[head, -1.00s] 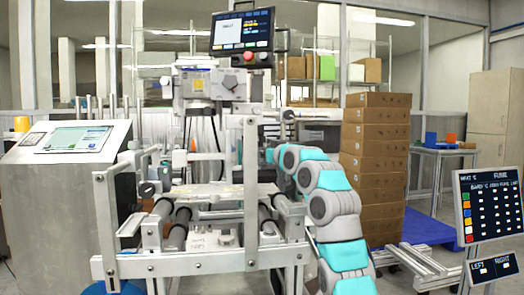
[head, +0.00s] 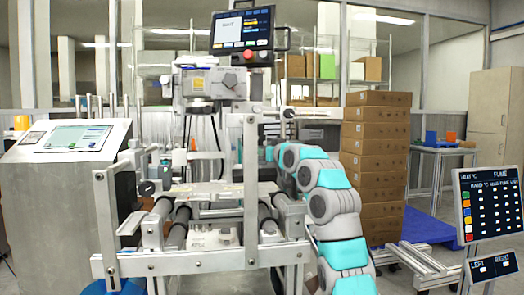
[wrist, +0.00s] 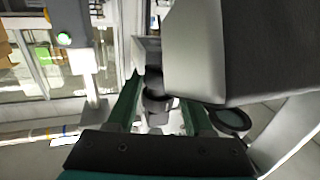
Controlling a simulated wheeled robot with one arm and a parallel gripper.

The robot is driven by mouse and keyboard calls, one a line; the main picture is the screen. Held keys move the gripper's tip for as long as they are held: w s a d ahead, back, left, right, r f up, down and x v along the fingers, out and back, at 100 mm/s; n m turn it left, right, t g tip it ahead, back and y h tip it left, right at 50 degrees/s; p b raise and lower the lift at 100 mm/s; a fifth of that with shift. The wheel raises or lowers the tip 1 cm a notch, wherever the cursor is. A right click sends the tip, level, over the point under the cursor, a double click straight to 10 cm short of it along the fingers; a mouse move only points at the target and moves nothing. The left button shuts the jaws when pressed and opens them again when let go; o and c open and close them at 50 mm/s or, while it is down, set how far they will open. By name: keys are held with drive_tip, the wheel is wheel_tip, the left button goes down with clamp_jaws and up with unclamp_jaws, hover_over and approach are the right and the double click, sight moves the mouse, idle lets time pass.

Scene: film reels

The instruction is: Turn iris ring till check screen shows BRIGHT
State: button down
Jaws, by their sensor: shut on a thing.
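My arm reaches in behind the machine's right upright in the head view, and the frame hides my gripper there. In the wrist view my gripper's (wrist: 158,108) two green fingers stand on either side of a dark, stepped round part (wrist: 155,98), which looks like the iris ring. The gripper is shut on it. Any marks on the ring are too small to read. A dark-framed screen (head: 241,31) stands on top of the machine in the head view.
A grey machine frame with rollers (head: 182,225) surrounds the work area. A large grey block (wrist: 240,50) fills the wrist view's upper right, close beside the fingers. A console (head: 75,139) stands left, stacked cartons (head: 375,150) behind the arm, and a table sign (head: 489,205) at right.

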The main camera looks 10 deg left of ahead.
drive_tip(key=shift+w+d+r+n+y+p, duration=0.15)
drive_tip(key=shift+r+n+y+p, duration=0.2)
drive_tip(key=shift+p, duration=0.7)
drive_tip(key=shift+f+n+g+y+p, duration=0.2)
drive_tip(key=shift+n+g+y+p, duration=0.05)
drive_tip(key=shift+g+y+p, duration=0.25)
drive_tip(key=shift+f, duration=0.1)
drive_tip(key=shift+c, duration=1.4)
unclamp_jaws()
drive_tip(key=shift+f, duration=0.1)
drive_tip(key=b+v, duration=0.4)
drive_tip(key=v, duration=0.4)
drive_tip(key=shift+b, duration=0.3)
